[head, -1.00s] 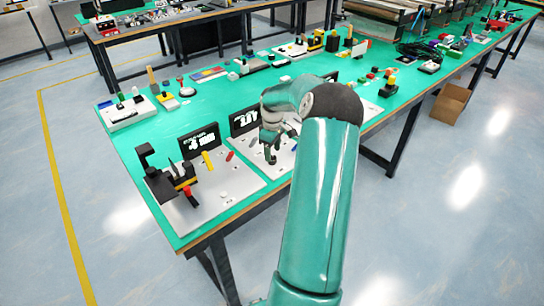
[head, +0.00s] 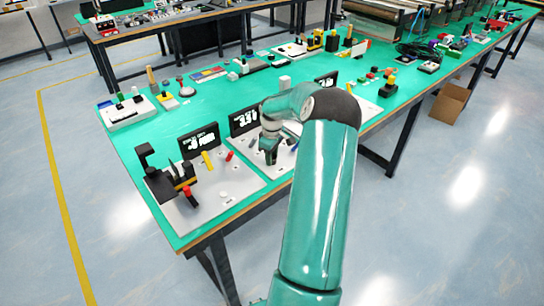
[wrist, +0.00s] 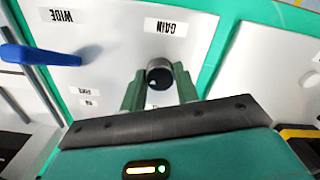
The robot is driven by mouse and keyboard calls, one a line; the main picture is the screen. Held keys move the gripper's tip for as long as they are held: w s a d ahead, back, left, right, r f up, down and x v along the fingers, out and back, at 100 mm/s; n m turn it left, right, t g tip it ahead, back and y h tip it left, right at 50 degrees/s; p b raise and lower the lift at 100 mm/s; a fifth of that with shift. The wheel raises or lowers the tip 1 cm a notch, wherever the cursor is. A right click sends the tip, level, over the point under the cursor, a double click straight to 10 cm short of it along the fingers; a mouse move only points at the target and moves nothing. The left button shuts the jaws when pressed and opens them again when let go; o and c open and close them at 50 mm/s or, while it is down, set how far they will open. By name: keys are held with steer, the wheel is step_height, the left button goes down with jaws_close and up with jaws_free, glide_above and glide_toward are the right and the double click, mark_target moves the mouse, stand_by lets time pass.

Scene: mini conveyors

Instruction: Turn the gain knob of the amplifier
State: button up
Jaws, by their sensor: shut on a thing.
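The gain knob (wrist: 159,74) is a round black knob with a white mark, on a white panel below the upside-down GAIN label (wrist: 166,28) in the wrist view. My gripper (wrist: 159,84) has a green finger on each side of the knob and is shut on it. In the head view my gripper (head: 270,154) is down at the white amplifier panel (head: 282,160) on the green bench, and the knob is hidden behind it.
A blue lever (wrist: 38,56) and a WIDE label stand left of the knob in the wrist view. In the head view, a black display (head: 243,120) stands behind the panel. Another panel (head: 212,205) with a black fixture is at left.

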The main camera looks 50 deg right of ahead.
steer(key=shift+m, duration=0.3)
steer(key=m, duration=0.4)
steer(key=shift+m, duration=2)
steer(key=o, duration=1)
steer(key=shift+c, duration=0.2)
step_height(320, 180, up, 14)
